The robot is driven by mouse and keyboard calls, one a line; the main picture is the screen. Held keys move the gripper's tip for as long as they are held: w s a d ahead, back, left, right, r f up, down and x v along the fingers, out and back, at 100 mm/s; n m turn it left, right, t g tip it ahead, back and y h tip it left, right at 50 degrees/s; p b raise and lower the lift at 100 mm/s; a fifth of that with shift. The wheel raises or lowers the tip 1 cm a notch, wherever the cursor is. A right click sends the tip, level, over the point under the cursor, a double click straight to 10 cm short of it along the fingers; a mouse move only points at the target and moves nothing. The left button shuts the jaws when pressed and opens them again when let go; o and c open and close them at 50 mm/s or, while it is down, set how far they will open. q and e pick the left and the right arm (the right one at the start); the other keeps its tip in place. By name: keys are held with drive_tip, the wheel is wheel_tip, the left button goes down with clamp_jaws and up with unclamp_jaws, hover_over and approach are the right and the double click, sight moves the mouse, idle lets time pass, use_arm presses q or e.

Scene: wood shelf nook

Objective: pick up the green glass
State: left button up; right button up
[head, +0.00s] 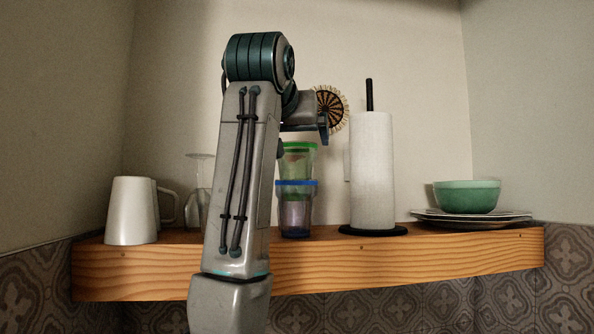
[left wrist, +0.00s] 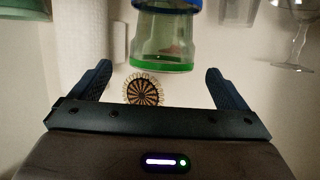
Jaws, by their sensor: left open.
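The green glass (head: 298,161) is a clear tumbler with a bright green rim. It stands upright, stacked on a blue-rimmed glass (head: 295,212) on the wooden shelf. My left gripper (head: 304,138) is at the green glass's rim, with my arm hiding part of the scene. In the left wrist view, which looks upside down, my left gripper (left wrist: 158,72) is open, with one finger on each side of the green glass (left wrist: 162,40). Gaps show between both fingers and the glass, and it holds nothing. My right gripper is in neither view.
On the wooden shelf (head: 400,262), a paper towel roll (head: 372,175) stands right of the glasses. A clear stemmed glass (head: 198,165) stands left, partly behind my arm. White mugs (head: 131,212) are farther left. A green bowl (head: 467,197) sits on plates at right.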

use_arm(q)
drive_tip(key=p+x, duration=0.3)
drive_tip(key=x, duration=0.2)
drive_tip(key=shift+w, duration=0.35)
drive_tip(key=shift+w+f, duration=0.35)
drive_tip(key=shift+w, duration=0.05)
drive_tip(key=c, duration=1.2)
drive_tip(key=shift+r, duration=0.1)
drive_tip(key=shift+r, duration=0.7)
wheel_tip(320, 180, up, 17)
drive_tip(key=shift+f+p, duration=0.2)
drive_tip(key=shift+p, duration=0.45)
